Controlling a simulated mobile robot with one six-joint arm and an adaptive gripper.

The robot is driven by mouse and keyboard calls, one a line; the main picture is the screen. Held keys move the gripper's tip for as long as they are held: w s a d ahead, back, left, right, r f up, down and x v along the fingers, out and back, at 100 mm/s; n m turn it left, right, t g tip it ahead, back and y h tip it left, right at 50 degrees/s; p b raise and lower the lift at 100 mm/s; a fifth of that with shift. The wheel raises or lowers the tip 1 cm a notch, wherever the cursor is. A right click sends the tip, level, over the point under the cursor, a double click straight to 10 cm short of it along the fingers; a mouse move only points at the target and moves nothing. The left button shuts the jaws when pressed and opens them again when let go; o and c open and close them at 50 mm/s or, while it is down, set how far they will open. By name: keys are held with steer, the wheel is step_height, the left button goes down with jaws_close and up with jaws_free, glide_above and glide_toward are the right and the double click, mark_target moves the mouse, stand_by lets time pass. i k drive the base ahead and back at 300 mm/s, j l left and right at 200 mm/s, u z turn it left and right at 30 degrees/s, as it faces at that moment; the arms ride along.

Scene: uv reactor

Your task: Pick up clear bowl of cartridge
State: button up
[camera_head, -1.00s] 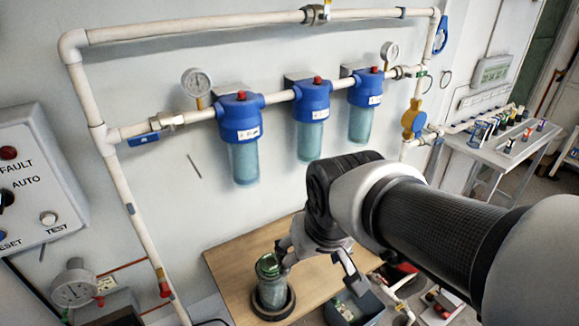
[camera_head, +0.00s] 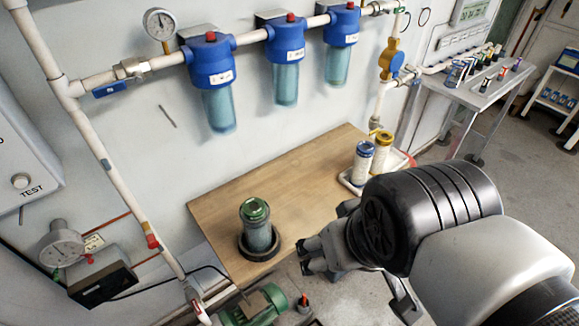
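A clear bowl (camera_head: 258,238), greenish and see-through with a green top, stands upright in a dark round ring holder (camera_head: 243,250) on the wooden table, near its front edge. More clear bowls hang under the blue filter heads on the wall, such as the left one (camera_head: 219,108). My gripper (camera_head: 303,258) is to the right of the standing bowl, apart from it, at the table's front edge. Its fingers are small and partly hidden by my arm, and I cannot tell how far apart they are. No object shows in it.
The middle of the wooden table (camera_head: 300,180) is clear. A green motor (camera_head: 262,304) is on the floor below the table. Pipes run along the wall.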

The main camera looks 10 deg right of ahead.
mark_target(258, 236)
steer(key=j+z, duration=0.35)
steer(key=j, duration=0.15)
steer(key=j+z, duration=0.4)
steer(key=k+j, duration=0.05)
steer(key=j, duration=0.05)
